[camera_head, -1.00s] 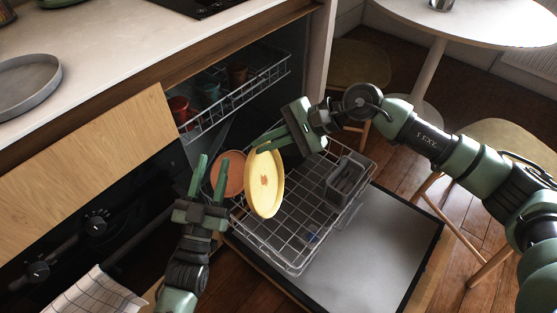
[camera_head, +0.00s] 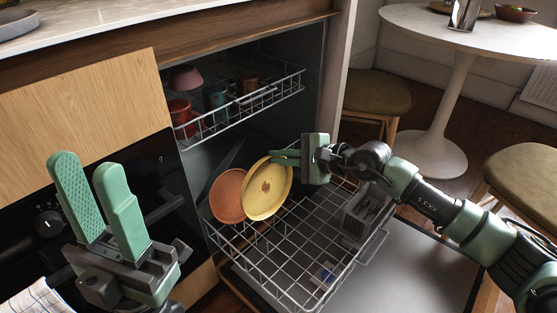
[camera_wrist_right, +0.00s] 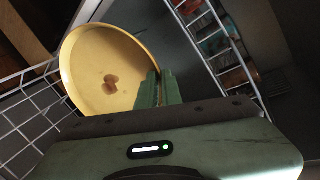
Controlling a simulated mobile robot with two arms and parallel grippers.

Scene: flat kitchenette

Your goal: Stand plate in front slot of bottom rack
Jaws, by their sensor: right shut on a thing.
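My right gripper (camera_head: 286,157) is shut on the rim of a yellow plate (camera_head: 267,190) with a small brown mark. The plate is tilted close to upright, over the left part of the bottom rack (camera_head: 318,244). The right wrist view also shows the yellow plate (camera_wrist_right: 108,72) at the fingertips (camera_wrist_right: 158,88). An orange plate (camera_head: 228,196) stands beside it to the left and is partly hidden. I cannot tell whether the yellow plate touches the rack. My left gripper (camera_head: 95,180) is open and empty, in front of the oven panel.
The upper rack (camera_head: 246,104) holds several cups and bowls above the plates. A grey cutlery basket (camera_head: 362,211) stands at the bottom rack's right. A round table (camera_head: 470,38) and stools stand behind.

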